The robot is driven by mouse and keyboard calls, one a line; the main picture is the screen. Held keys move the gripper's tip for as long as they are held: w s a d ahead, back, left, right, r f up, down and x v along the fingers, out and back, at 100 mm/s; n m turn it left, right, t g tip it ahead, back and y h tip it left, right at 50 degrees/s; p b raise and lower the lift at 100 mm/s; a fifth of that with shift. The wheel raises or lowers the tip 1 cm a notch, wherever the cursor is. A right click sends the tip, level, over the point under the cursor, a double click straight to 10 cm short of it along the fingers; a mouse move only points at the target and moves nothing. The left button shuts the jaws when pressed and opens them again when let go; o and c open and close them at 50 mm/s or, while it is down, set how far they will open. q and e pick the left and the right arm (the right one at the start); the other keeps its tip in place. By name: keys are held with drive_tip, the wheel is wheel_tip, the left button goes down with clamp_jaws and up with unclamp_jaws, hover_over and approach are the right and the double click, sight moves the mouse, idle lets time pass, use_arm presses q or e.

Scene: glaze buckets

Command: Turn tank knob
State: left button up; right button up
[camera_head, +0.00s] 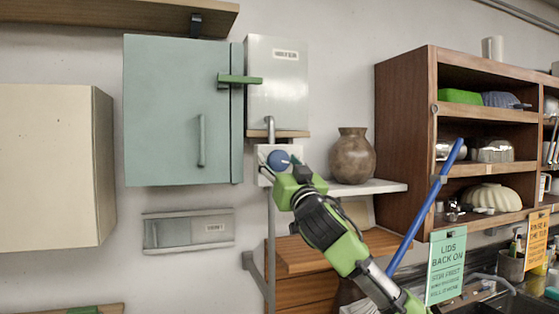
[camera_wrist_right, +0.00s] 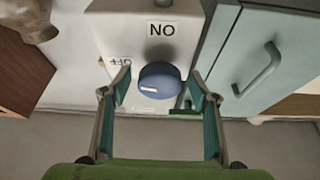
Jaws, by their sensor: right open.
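The tank (camera_head: 278,80) is a grey metal box on the wall with a small label. Below it, a blue round knob (camera_head: 278,160) sits on a white plate. My right gripper (camera_head: 281,168) is at the knob and hides its lower part. In the right wrist view the knob (camera_wrist_right: 158,80) lies between the two open fingers (camera_wrist_right: 158,88), with a visible gap on each side. The knob has a short white mark. The plate (camera_wrist_right: 115,35) carries ON and OFF labels, seen upside down. My left gripper is not in view.
A green-grey cabinet (camera_head: 165,110) with a handle hangs left of the tank. A brown vase (camera_head: 352,157) stands on a white shelf (camera_head: 385,187) to the right. A wooden shelf unit (camera_head: 400,130) and a blue rod (camera_head: 425,205) are further right.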

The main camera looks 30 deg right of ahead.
drive_tip(key=c, duration=1.1)
drive_tip(key=shift+n+y+p, duration=0.5)
drive_tip(key=shift+n+y, duration=0.5)
drive_tip(key=shift+n, duration=0.8)
drive_tip(key=o, duration=1.1)
drive_tip(key=shift+s+f, duration=0.3)
drive_tip(key=shift+s, duration=0.2)
drive_tip(key=v, duration=1.1)
